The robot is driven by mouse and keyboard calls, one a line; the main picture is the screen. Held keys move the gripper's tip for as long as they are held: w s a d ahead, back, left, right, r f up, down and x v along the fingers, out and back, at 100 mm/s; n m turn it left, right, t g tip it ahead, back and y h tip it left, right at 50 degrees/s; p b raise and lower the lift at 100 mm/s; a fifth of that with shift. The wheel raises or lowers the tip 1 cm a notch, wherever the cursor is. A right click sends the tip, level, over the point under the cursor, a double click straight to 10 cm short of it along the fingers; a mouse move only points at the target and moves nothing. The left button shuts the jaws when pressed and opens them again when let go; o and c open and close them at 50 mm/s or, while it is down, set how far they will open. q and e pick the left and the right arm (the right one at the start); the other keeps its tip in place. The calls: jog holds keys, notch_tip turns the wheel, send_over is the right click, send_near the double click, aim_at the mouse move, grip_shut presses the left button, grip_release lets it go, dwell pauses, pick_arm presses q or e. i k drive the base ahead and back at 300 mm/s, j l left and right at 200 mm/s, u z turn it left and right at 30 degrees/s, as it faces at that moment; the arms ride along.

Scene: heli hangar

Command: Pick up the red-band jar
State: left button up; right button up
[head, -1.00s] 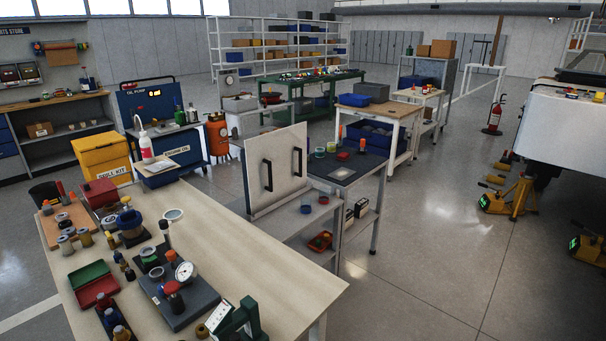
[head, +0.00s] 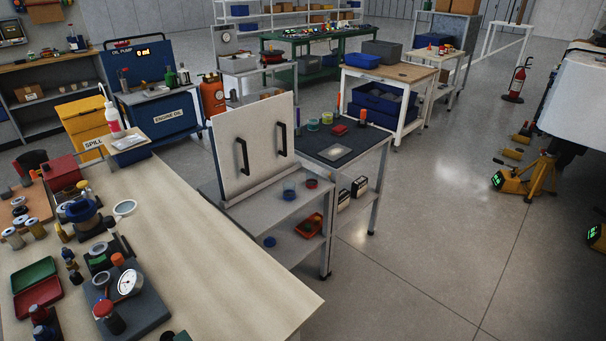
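On the upper shelf of the grey cart (head: 262,212) in the middle, a small round container with red on it (head: 311,183) stands to the right of a clear blue-tinted one (head: 290,184). The red one looks like the red-band jar, but it is too small to be sure. A white panel with two dark handles (head: 232,158) stands upright on the cart's left part, beside these containers. Neither of my grippers is in view.
The wooden workbench (head: 215,255) at front left holds tools, a dial gauge (head: 130,283) and small containers. The cart's dark top (head: 335,155) carries small rings and a red block. An orange tray (head: 309,226) lies lower. Open floor (head: 430,250) is right of the cart.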

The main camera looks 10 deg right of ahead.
aim_at(312, 179)
jog(key=i+l+u, duration=0.3)
jog(key=l, duration=0.35)
jog(key=i+l+u, duration=0.25)
jog(key=l, duration=0.45)
jog(key=i+l+u, duration=0.15)
jog(key=l+u, duration=0.15)
jog(key=l, duration=0.4)
jog(key=i+l+u, duration=0.1)
jog(key=l+u, duration=0.15)
jog(key=l, duration=0.55)
jog(key=l+u, duration=0.3)
jog(key=l, duration=0.45)
jog(key=i+l+u, duration=0.15)
jog(key=l, duration=0.2)
jog(key=l+u, duration=0.15)
jog(key=l, duration=0.25)
jog(key=i+l, duration=0.15)
jog(key=l, duration=0.15)
jog(key=i+l, duration=0.1)
jog(key=l, duration=0.2)
